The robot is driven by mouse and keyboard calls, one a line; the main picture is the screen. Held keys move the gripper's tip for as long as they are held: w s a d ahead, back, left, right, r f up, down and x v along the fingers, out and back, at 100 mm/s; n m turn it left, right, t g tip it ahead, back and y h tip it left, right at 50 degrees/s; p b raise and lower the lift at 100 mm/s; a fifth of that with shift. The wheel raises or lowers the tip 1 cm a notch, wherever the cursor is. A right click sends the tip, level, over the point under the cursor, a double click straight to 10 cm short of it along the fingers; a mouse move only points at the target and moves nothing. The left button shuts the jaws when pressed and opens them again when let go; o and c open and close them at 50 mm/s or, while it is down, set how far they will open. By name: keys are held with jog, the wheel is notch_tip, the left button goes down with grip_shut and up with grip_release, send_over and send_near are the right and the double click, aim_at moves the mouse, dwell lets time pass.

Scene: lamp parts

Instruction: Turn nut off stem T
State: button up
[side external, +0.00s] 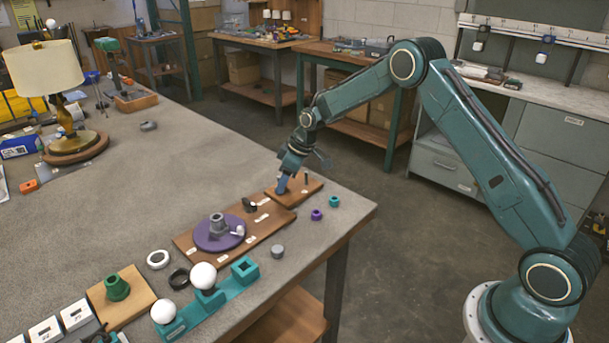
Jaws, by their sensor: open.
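My gripper (283,184) is open and points down over the left part of a small wooden board (314,190) near the table's right edge. Its fingers reach down close to the board and hide what is between or behind them. A thin dark upright stem (306,179) shows on the same board, just right of the gripper. I cannot read any letter on the stems, so I cannot tell which is stem T. A purple nut-like part (316,215) and a teal one (334,202) lie on the table in front of the board, apart from the gripper.
A longer wooden board (190,245) carries a purple disc (208,241) with a grey part on it. A grey knob (277,252), white ring (158,259), black ring (179,279) and teal holder (232,291) with white bulbs stand nearby. A lamp (45,70) stands far left; the table's middle is clear.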

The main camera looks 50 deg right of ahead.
jog(key=shift+x, duration=0.9)
jog(key=shift+c, duration=0.4)
grip_shut()
jog(key=n, duration=0.2)
jog(key=n+y, duration=0.1)
jog(key=shift+w+d+n+g, duration=0.15)
jog(key=shift+n+g, duration=0.25)
jog(key=n+g, duration=0.1)
jog(key=n, duration=0.2)
jog(key=shift+r+y, duration=0.1)
jog(key=shift+y, duration=0.3)
jog(key=shift+w+n, duration=0.1)
jog(key=shift+n, duration=0.2)
jog(key=shift+w+n+g+y, duration=0.1)
jog(key=shift+n+g+y, duration=0.2)
jog(key=shift+n+g, duration=0.55)
jog(key=shift+n+t, duration=0.25)
jog(key=shift+n, duration=0.1)
